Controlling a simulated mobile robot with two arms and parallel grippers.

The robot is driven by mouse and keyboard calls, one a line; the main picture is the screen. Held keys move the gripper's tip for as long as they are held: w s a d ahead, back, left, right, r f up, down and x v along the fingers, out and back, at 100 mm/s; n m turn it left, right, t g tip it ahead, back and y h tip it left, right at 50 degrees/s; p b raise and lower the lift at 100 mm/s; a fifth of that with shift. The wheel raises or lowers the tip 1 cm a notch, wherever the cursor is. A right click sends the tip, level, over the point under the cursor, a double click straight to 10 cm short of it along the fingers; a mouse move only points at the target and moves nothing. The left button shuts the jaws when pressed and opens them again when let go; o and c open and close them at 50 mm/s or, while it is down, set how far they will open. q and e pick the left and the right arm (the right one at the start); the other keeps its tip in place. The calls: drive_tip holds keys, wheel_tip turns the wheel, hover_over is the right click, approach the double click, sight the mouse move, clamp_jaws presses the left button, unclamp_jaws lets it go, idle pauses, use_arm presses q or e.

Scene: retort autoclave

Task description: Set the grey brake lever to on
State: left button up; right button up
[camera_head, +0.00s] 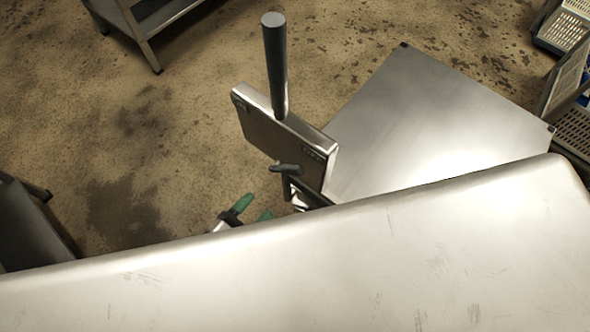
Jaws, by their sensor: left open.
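A grey cylindrical lever (275,65) stands up from the top edge of a narrow metal box (280,140), which has small dark markings near both ends, too small to read. I cannot tell from the markings which setting the lever is at. My left gripper (252,211) shows its green fingertips below the box, just past the edge of a broad metal surface that hides the rest of it. It is open, empty and apart from the lever. My right gripper is out of view.
The broad shiny metal surface (330,265) fills the foreground. A flat metal top (420,120) lies right of the box. Grey crates (570,80) stand at the far right, and a metal rack (140,25) stands top left. The stained floor left of the lever is open.

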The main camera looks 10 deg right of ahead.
sight(291, 173)
use_arm(q)
drive_tip(key=shift+m+h, duration=0.5)
drive_tip(key=shift+m, duration=0.1)
drive_tip(key=x, duration=0.3)
drive_tip(key=r+x, duration=0.1)
drive_tip(key=x, duration=0.3)
drive_tip(key=s+r+x, duration=0.1)
drive_tip(key=x, duration=0.3)
drive_tip(key=shift+w+d+r+p, duration=0.1)
drive_tip(key=shift+d+r+p, duration=0.05)
drive_tip(key=shift+d+p, duration=0.3)
clamp_jaws()
